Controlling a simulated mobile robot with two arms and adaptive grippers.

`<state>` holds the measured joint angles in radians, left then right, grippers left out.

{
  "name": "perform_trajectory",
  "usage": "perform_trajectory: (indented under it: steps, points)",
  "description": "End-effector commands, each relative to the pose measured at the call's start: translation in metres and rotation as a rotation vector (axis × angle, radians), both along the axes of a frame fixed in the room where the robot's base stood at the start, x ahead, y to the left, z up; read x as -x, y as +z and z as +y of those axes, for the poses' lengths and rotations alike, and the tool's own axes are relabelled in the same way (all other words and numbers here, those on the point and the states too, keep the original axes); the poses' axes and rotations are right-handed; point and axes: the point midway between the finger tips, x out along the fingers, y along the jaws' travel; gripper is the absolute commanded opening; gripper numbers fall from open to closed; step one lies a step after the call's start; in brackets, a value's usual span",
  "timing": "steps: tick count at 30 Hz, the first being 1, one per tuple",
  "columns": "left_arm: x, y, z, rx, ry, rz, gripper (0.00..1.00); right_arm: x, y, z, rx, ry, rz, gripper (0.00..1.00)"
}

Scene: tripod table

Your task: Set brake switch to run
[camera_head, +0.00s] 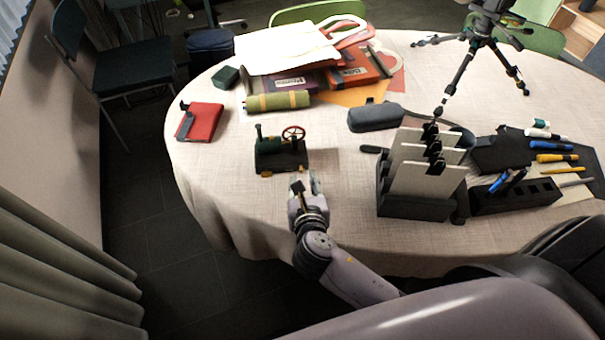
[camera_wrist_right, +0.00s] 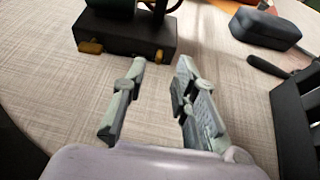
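A small model engine with a dark base (camera_head: 282,160), a green upright part and a red spoked wheel (camera_head: 293,133) stands near the table's front edge. In the right wrist view its black base (camera_wrist_right: 125,32) is at the top, with a yellow piece (camera_wrist_right: 90,46) low on the left and a smaller one (camera_wrist_right: 158,55) on the right. I cannot tell which part is the brake switch. My right gripper (camera_head: 306,185) is just in front of the base, apart from it. Its fingers (camera_wrist_right: 160,75) are open and empty. My left gripper is not in view.
To the right stand a black rack (camera_head: 415,206) with upright pale panels and a dark pen holder (camera_head: 515,196). A dark case (camera_head: 376,117) lies behind the rack. A red notebook (camera_head: 200,122) lies left. Cloth around the engine is clear.

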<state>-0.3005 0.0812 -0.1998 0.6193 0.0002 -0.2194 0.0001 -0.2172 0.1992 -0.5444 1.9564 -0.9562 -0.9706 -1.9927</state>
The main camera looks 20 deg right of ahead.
Motion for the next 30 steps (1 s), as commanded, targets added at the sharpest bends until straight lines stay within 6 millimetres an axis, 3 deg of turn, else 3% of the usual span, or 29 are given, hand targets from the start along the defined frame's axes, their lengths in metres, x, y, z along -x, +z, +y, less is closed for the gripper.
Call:
perform_trajectory:
  steps: [6, 12, 30]
  points:
    - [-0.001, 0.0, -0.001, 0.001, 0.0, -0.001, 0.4, 0.043, 0.017, 0.012, -0.002, 0.001, 0.003, 0.27]
    - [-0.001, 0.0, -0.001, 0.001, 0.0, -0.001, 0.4, 0.065, 0.027, 0.018, 0.0, 0.0, 0.001, 0.27]
    - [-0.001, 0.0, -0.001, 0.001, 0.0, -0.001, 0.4, 0.07, 0.03, 0.019, 0.0, -0.001, 0.0, 0.27]
